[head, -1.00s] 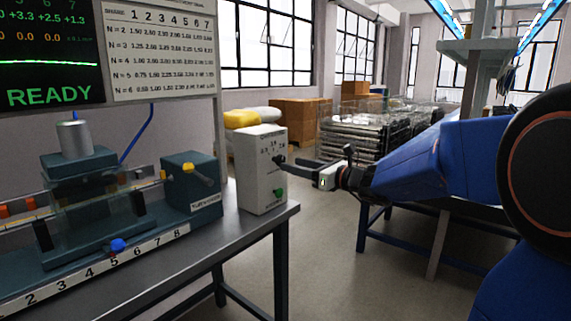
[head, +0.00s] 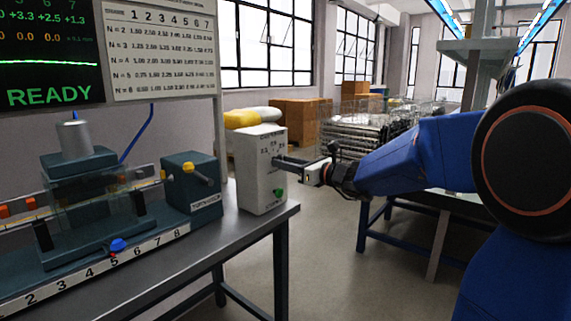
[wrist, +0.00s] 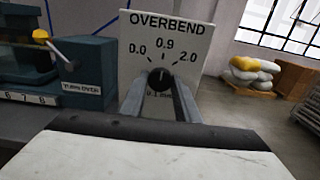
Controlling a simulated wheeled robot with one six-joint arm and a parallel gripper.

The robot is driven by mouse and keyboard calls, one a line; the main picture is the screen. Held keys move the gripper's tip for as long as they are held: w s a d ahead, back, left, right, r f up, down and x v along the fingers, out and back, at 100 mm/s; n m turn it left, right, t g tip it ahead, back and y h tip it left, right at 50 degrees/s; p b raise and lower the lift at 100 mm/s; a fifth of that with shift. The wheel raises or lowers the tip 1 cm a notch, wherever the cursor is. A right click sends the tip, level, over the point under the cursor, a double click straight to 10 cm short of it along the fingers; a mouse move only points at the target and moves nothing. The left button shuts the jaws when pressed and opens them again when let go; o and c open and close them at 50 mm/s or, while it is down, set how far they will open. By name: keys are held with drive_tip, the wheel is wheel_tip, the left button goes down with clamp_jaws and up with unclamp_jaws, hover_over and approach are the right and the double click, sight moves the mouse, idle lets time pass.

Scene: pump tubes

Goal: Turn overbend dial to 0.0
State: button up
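The overbend dial (wrist: 160,78) is a dark round knob on a pale box (wrist: 194,40) marked 0.0, 0.9 and 2.0. Its light pointer mark is near the top, towards 0.9. In the head view the box (head: 262,185) stands at the table's right end, with its dial largely hidden by the fingers. My gripper (wrist: 161,90) is open, its two fingers reaching to either side of the dial. The gripper (head: 280,162) also shows in the head view, at the box's right face. I cannot tell whether the fingers touch the knob.
A teal block with a yellow knob (head: 188,168) stands left of the box, on the bench (head: 225,235) with a numbered rail. A green button (head: 279,192) is low on the box. A READY screen (head: 50,60) hangs behind.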

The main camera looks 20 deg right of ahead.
drive_tip(key=shift+n, duration=4.5)
drive_tip(key=o, duration=1)
drive_tip(key=shift+d, duration=0.1)
drive_tip(key=v, duration=1.7)
drive_tip(key=shift+s+d, duration=0.1)
drive_tip(key=shift+s, duration=0.05)
